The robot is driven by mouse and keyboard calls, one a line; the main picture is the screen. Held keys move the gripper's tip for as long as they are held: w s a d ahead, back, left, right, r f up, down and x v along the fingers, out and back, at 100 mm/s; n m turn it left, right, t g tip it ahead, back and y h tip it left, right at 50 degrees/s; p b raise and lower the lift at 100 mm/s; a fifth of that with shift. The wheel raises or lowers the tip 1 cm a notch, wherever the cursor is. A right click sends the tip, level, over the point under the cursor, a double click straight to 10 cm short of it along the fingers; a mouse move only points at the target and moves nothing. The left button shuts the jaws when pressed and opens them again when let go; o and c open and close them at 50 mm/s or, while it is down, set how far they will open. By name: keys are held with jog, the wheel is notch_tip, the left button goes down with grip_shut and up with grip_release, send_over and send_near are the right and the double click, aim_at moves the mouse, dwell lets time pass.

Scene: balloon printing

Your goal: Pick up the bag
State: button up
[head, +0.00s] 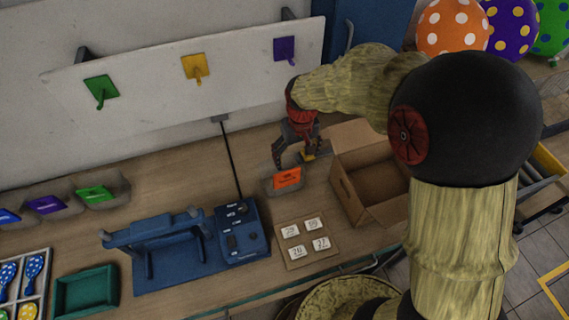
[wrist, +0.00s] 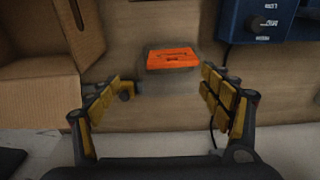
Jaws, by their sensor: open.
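An orange flat packet with dark print (head: 287,178), the most bag-like thing here, lies in a small grey tray (head: 270,189) on the wooden workbench. In the wrist view the packet (wrist: 172,58) is ahead of the fingers, near the middle of the gap between them. My gripper (head: 293,162) is above the bench, just behind the tray in the head view. In the wrist view my gripper (wrist: 163,84) has its yellow-padded fingers spread wide with nothing between them. It appears apart from the packet.
An open cardboard box (head: 350,197) stands right of the tray. A blue machine (head: 240,232) stands left, with a card of numbered labels (head: 291,256) in front. A white board (head: 150,85) with coloured hooks rises behind. Several grey trays (head: 113,190) sit at far left.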

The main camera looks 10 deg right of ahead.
aim_at(287, 173)
jog(key=o, duration=0.4)
jog(key=shift+n+g, duration=0.3)
jog(key=shift+g, duration=0.2)
jog(key=f+p, duration=0.1)
jog(key=f, duration=0.1)
jog(key=w+a+f, duration=0.1)
jog(key=f, duration=0.1)
jog(key=a+f+p, duration=0.1)
jog(key=f, duration=0.1)
jog(key=shift+w+a+f+p, duration=0.2)
jog(key=shift+a+p, duration=0.05)
jog(key=shift+p, duration=0.1)
jog(key=shift+c, duration=0.2)
jog(key=f, duration=0.6)
jog(key=shift+s, duration=0.2)
jog(key=shift+r, duration=0.1)
jog(key=shift+c, duration=1.1)
jog(key=c, duration=0.7)
